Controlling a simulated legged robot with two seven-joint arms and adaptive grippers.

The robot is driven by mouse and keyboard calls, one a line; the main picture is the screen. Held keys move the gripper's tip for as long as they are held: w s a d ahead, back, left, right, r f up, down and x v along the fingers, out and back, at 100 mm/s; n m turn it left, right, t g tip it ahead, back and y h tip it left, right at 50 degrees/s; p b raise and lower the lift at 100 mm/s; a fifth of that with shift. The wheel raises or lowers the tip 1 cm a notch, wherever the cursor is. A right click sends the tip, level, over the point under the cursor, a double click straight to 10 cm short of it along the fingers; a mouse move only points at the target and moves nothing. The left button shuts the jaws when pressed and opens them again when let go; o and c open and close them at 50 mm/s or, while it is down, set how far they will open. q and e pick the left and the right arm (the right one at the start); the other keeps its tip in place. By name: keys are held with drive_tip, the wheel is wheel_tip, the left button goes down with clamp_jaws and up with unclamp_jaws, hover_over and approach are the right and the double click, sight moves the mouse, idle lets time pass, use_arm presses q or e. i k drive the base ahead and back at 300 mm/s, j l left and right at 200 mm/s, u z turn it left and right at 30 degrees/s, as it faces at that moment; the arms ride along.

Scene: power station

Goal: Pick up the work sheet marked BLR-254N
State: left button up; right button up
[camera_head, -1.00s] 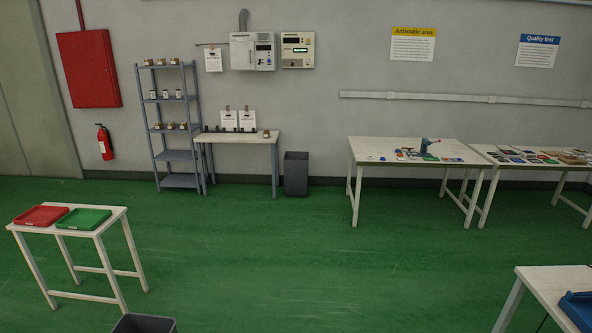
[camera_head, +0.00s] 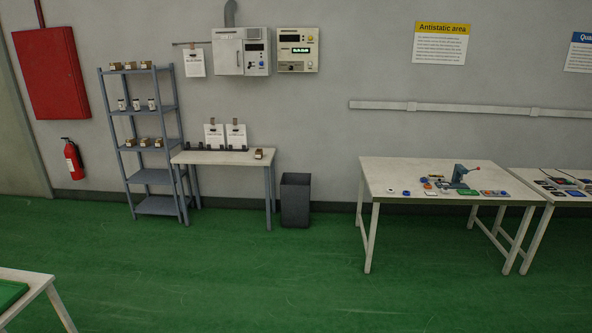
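Two white work sheets on clipboards stand upright side by side on a small white table against the wall, the left sheet (camera_head: 214,137) and the right sheet (camera_head: 236,137). A third white sheet (camera_head: 195,63) hangs on the wall beside the grey cabinet. The print on all of them is too small to read, so I cannot tell which is marked BLR-254N. Neither of my grippers is in view.
The small table (camera_head: 215,157) stands between a blue-grey shelf rack (camera_head: 152,176) and a dark bin (camera_head: 295,200). A larger white workbench (camera_head: 400,175) is at right. A table corner (camera_head: 38,283) shows at lower left. The green floor (camera_head: 230,285) ahead is clear.

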sight(194, 58)
drive_tip(key=i, duration=2.2)
drive_tip(key=i+j+u, duration=0.2)
drive_tip(key=i, duration=0.35)
drive_tip(key=i+l+u, duration=0.2)
drive_tip(key=i, duration=0.35)
drive_tip(key=i+u, duration=0.2)
drive_tip(key=i, duration=0.4)
drive_tip(key=i+l+u, duration=0.2)
drive_tip(key=i, duration=0.35)
drive_tip(key=i+u, duration=0.2)
drive_tip(key=i, duration=0.8)
